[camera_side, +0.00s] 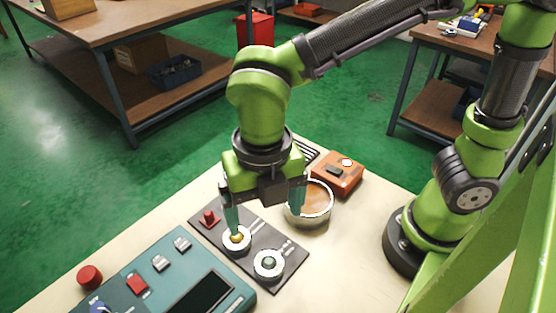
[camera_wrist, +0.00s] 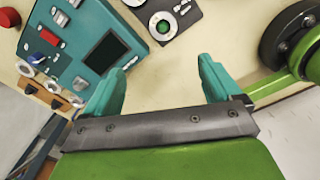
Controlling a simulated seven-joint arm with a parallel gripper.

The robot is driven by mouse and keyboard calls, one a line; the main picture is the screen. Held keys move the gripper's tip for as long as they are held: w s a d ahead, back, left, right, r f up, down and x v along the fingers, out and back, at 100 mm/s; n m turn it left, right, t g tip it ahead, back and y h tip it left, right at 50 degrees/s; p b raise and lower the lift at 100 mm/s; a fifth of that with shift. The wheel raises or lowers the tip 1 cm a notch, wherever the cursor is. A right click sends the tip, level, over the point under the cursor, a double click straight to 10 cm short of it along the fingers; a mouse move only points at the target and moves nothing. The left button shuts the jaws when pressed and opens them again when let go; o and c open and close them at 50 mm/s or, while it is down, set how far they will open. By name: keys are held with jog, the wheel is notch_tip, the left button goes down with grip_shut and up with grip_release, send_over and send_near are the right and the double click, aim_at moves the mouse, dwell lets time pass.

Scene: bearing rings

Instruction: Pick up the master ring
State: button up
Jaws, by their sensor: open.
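Two pale metal rings sit on a dark plate (camera_side: 286,281). One ring (camera_side: 229,246) surrounds a yellow centre, and the other ring (camera_side: 258,272) surrounds a green centre; I cannot tell from their looks which is the master ring. In the wrist view the green-centred ring (camera_wrist: 153,22) lies beyond my fingertips, and the other is cut off at the top edge. My gripper (camera_side: 266,220) points down with its teal fingers wide apart above the plate. In the side view its left finger overlaps the yellow-centred ring. Nothing shows between the fingers in the wrist view (camera_wrist: 163,70).
A teal instrument box with a dark screen (camera_side: 200,293) stands left of the plate, near a red knob (camera_side: 89,276). A round container (camera_side: 312,218) and an orange box (camera_side: 345,183) stand behind the plate. A small red post (camera_side: 208,217) rises from the plate's left corner.

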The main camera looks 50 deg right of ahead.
jog(key=n, duration=0.4)
send_over(269, 261)
jog(key=f, duration=1.1)
jog(key=shift+s+a+f, duration=0.1)
jog(key=shift+a, duration=0.15)
jog(key=f, duration=0.5)
jog(key=shift+d+f, duration=0.1)
jog(key=shift+d, duration=0.15)
jog(key=c, duration=1.3)
